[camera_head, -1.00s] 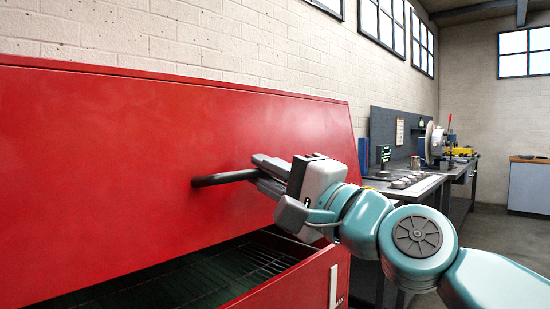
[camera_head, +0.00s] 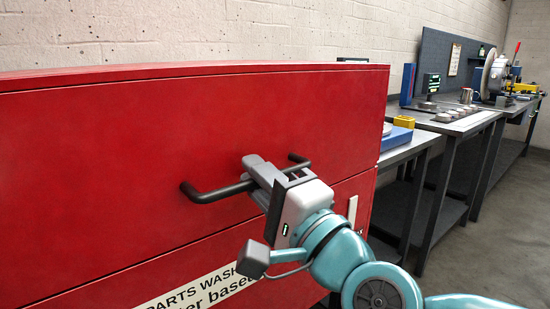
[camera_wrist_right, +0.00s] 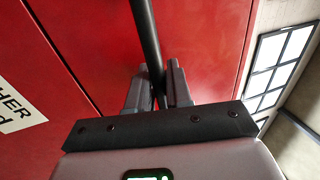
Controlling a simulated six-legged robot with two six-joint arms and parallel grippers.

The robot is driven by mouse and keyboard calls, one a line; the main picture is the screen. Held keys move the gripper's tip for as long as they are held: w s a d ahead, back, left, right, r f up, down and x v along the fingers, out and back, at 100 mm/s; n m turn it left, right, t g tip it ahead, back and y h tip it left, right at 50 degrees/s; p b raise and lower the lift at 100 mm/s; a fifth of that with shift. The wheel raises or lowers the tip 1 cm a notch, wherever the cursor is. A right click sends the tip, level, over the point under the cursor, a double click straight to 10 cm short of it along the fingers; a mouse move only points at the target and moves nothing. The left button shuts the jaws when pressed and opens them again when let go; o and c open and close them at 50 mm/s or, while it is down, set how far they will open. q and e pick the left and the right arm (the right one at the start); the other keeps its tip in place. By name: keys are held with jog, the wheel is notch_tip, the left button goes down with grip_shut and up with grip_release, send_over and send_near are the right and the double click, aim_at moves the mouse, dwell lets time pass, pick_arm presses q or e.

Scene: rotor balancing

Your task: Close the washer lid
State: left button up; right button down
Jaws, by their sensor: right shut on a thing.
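The red washer lid (camera_head: 110,140) fills the left of the head view, and its front face stands just above the lower red washer body (camera_head: 90,290). A thin seam runs between them, and no gap into the tub shows. A dark bar handle (camera_head: 212,192) sticks out of the lid. My right gripper (camera_head: 262,180) is shut on the handle. In the right wrist view the handle (camera_wrist_right: 146,40) runs between the two grey fingers (camera_wrist_right: 153,90). My left gripper is in neither view.
A label reading "PARTS WASH" (camera_head: 205,290) is on the washer's front. To the right stand workbenches (camera_head: 455,122) with a yellow bin (camera_head: 404,121), several small parts and a machine (camera_head: 495,75). Bare floor (camera_head: 490,230) lies at the lower right.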

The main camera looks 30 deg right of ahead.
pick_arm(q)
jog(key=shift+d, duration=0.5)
pick_arm(e)
jog(key=shift+s+a+f, duration=0.1)
jog(key=shift+a+f, duration=0.05)
jog(key=shift+f, duration=0.6)
jog(key=c, duration=1.2)
grip_release()
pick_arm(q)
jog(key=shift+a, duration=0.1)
pick_arm(e)
jog(key=shift+o, duration=0.2)
jog(key=shift+r, duration=0.1)
jog(key=shift+s, duration=0.2)
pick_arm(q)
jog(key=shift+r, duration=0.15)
pick_arm(e)
jog(key=v, duration=1.6)
